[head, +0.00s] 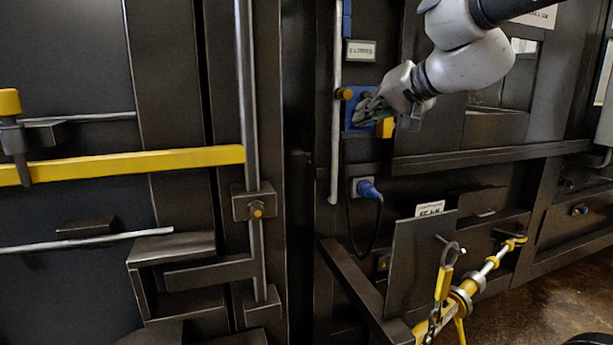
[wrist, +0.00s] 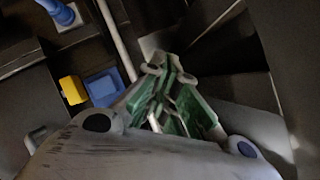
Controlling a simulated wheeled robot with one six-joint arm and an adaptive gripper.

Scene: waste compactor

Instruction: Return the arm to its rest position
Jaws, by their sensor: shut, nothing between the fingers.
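My gripper (head: 362,116) is at the upper middle of the head view, at the end of my pale grey arm. It is in front of a blue panel (head: 350,97) on the dark machine wall and hides part of it. In the wrist view my gripper (wrist: 158,68) has its green-padded fingers together, with nothing seen between them. A yellow part (head: 385,128) shows right beside the gripper; in the wrist view a yellow block (wrist: 73,90) sits beside a blue plate (wrist: 104,87). I cannot tell whether the gripper touches the panel.
A vertical grey pipe (head: 337,150) runs just left of the gripper. A blue plug (head: 368,190) with a hanging cable is below. A horizontal ledge (head: 480,156) crosses the wall under my arm.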

